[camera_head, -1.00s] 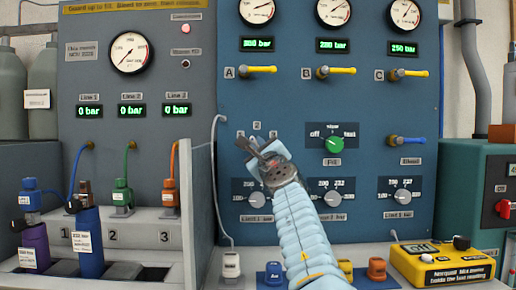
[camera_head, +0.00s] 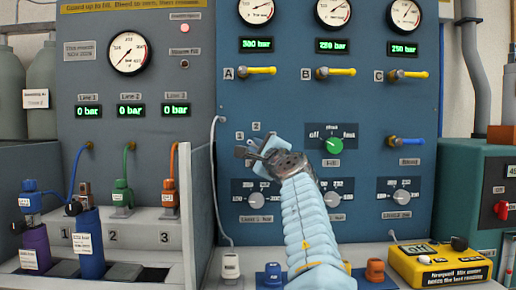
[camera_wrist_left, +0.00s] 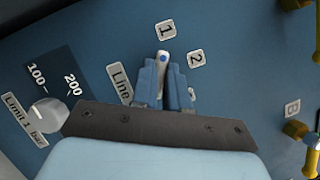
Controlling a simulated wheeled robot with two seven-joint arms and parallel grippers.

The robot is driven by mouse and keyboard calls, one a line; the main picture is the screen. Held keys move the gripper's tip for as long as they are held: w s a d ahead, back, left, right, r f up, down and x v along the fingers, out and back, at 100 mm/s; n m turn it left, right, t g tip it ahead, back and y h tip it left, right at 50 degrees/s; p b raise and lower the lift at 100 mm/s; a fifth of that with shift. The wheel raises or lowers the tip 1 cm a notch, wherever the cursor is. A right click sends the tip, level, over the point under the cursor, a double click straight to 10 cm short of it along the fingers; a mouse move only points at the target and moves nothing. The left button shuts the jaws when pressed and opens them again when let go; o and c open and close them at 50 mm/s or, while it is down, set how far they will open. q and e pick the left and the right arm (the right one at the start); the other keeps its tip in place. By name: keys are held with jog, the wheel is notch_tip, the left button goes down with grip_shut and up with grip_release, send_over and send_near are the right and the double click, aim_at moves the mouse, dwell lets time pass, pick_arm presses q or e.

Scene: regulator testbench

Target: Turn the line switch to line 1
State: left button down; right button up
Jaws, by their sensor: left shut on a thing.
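The line switch (camera_wrist_left: 163,58) is a pale handle with a blue dot, between the fingers of my left gripper (camera_wrist_left: 164,85) in the left wrist view. The gripper is shut on it. The dotted end points toward the label 1 (camera_wrist_left: 166,30); the label 2 (camera_wrist_left: 195,58) lies to its right, and the Line label (camera_wrist_left: 120,84) to its left. In the head view my left gripper (camera_head: 247,153) is at the blue panel, just below labels 1 (camera_head: 240,135) and 2 (camera_head: 257,127). It hides the switch and label 3 there. My right gripper is not in view.
Yellow valve levers, such as the one at A (camera_head: 257,71), stick out above. A green fill knob (camera_head: 334,146) and the limit 1 knob (camera_head: 255,201) are close by. A grey divider (camera_head: 199,205) stands left. A yellow device (camera_head: 440,265) sits on the bench at right.

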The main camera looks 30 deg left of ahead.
pick_arm(q)
jog(key=c, duration=1.1)
grip_release()
jog(key=shift+c, duration=0.2)
jog(key=b+v, duration=0.4)
jog(key=v, duration=0.9)
jog(key=shift+s+d, duration=0.2)
jog(key=shift+d, duration=0.15)
